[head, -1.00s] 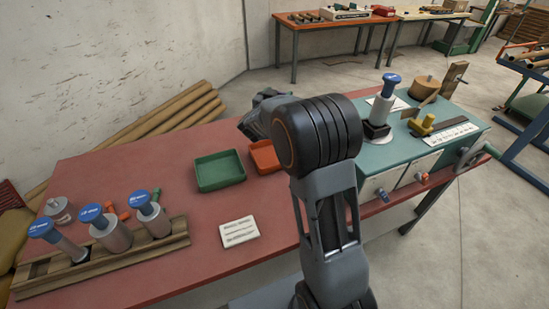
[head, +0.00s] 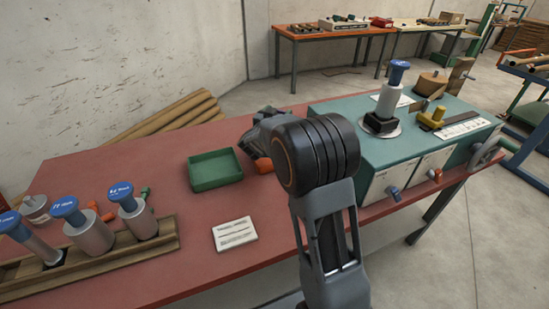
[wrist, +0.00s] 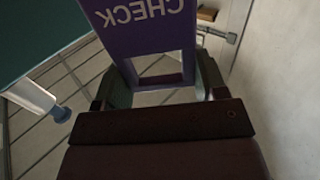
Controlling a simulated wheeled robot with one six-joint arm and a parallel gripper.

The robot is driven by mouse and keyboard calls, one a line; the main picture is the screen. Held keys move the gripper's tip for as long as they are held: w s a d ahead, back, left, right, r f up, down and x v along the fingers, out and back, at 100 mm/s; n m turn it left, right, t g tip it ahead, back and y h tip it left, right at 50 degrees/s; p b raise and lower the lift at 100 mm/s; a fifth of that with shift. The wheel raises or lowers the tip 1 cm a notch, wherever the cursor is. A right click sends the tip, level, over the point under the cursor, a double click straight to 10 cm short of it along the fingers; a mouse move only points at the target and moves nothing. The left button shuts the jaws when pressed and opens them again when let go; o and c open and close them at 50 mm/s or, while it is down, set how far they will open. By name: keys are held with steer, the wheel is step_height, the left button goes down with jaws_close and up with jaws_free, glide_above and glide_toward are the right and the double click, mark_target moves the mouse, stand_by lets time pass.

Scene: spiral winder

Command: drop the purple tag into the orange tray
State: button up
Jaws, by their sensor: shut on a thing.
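The purple tag (wrist: 140,32) fills the top middle of the wrist view, with white "CHECK" lettering upside down and a rectangular cut-out at its near end. My gripper (wrist: 163,82) is shut on it, one finger at each side of the cut-out end. In the head view my arm hides the gripper's fingers and the tag. The orange tray (head: 263,166) stands on the red bench just right of the green tray, and my arm covers most of it. How far the tag is from the tray cannot be told.
The green tray (head: 215,184) is left of the orange one. A white card (head: 235,234) lies in front. A wooden rack (head: 160,243) with several blue-topped cylinders is at left. The teal winder (head: 345,125) stands right of my arm.

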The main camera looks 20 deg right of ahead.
steer(key=shift+f+b, duration=1.3)
steer(key=shift+f, duration=0.6)
steer(key=o, duration=1)
steer(key=shift+r, duration=0.6)
steer(key=s+a+r+p, duration=0.2)
steer(key=s+r+p, duration=0.1)
steer(key=s+r, duration=0.9)
steer(key=shift+s+a, duration=0.4)
steer(key=shift+s, duration=0.5)
